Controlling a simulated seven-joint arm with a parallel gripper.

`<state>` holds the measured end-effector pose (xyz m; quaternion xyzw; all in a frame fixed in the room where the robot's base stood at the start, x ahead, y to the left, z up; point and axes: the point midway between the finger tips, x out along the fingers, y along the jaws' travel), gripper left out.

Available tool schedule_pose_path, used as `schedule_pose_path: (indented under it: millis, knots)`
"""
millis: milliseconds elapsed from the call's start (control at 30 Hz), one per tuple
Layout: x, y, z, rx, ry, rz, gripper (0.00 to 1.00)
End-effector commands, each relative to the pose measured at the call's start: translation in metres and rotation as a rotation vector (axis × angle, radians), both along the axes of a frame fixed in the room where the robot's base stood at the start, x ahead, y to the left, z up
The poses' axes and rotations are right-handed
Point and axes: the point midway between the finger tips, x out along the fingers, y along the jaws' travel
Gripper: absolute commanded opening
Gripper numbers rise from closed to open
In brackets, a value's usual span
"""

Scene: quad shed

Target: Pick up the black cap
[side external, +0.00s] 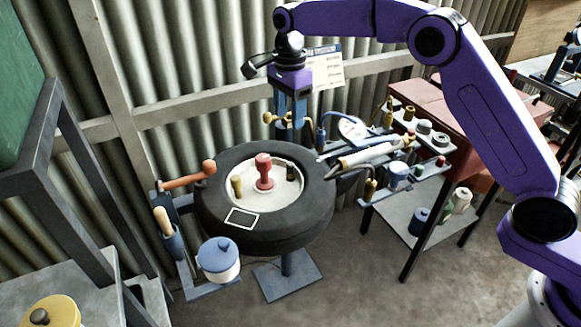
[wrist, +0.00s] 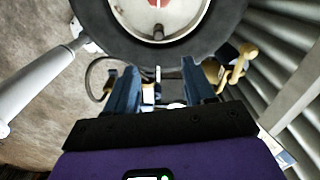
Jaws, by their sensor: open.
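A small dark cylinder (side external: 290,171), likely the black cap, stands on the pale hub (side external: 251,203) of a black tyre, near the hub's right edge in the side view. In the wrist view, a small dark cylinder (wrist: 158,33) stands near the hub edge closest to my gripper. My gripper (side external: 290,118) points down, above and behind the tyre, apart from the cylinder. In the wrist view, its blue fingers (wrist: 162,82) are spread with nothing held between them.
A red knob (side external: 264,171) and a yellowish cylinder (side external: 237,187) also stand on the hub. The tyre (side external: 315,205) surrounds them. Brass fittings (wrist: 232,65) are close beside my gripper. A tool arm (side external: 370,155) sits to the right, a blue-lidded pot (side external: 218,262) at front left.

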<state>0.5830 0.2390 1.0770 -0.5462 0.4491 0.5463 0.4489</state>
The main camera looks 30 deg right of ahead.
Motion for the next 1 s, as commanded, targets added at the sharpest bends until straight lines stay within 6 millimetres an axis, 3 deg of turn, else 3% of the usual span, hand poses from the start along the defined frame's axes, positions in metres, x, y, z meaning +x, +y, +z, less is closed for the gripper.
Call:
schedule_pose_path:
  millis: [400,667,1000]
  knots:
    - [-0.001,-0.001,-0.076,-0.002,0.003,0.002,0.54]
    - [-0.001,-0.001,-0.093,0.000,0.001,0.002,0.54]
    - [-0.003,-0.002,-0.135,0.000,0.001,0.003,0.54]
